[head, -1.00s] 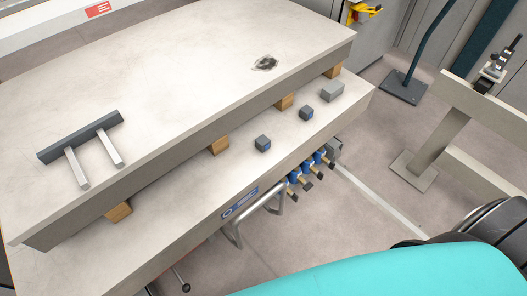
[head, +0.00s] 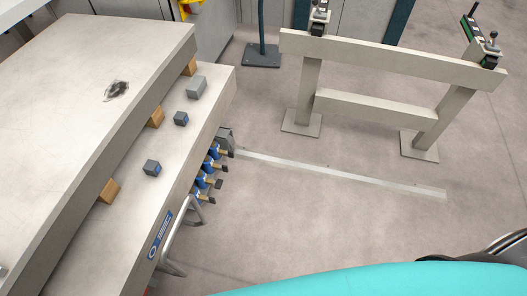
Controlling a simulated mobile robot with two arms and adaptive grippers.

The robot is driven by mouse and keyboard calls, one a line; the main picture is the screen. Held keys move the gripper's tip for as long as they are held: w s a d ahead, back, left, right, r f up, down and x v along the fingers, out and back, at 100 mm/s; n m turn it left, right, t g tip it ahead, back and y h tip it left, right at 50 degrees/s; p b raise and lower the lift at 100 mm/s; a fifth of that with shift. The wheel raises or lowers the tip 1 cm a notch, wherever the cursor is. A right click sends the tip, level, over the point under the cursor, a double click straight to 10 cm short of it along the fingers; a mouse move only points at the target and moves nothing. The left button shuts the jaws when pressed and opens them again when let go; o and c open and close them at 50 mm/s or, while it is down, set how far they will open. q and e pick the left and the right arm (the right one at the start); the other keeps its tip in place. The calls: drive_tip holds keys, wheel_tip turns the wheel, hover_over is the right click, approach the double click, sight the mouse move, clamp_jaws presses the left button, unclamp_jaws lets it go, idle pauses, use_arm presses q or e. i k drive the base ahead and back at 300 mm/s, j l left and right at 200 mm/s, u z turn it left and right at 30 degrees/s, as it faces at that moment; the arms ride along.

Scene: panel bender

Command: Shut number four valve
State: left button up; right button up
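A row of several blue valves (head: 208,168) is mounted on the side edge of the lower table, left of the picture's middle. Their short handles, with tan and dark parts, stick out to the right. No number can be read on them, so I cannot tell which is number four or whether each is open or shut. A grey block (head: 226,138) sits at the far end of the row. Neither of my grippers is in view.
A bent metal rail (head: 180,243) sticks out from the table (head: 224,84) near the valves. A beige barrier frame (head: 380,62) with joysticks on top stands at the right. A pale floor strip (head: 340,174) crosses mostly clear floor between them.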

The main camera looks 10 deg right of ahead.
sight(229, 154)
drive_tip(key=i+l+u, duration=0.1)
drive_tip(key=l, duration=0.3)
drive_tip(key=i+l, duration=0.2)
drive_tip(key=l, duration=0.15)
drive_tip(key=i+l+u, duration=0.15)
drive_tip(key=l, duration=0.25)
drive_tip(key=i+l+u, duration=0.1)
drive_tip(key=l, duration=0.3)
drive_tip(key=i+l+u, duration=0.1)
drive_tip(key=l, duration=0.3)
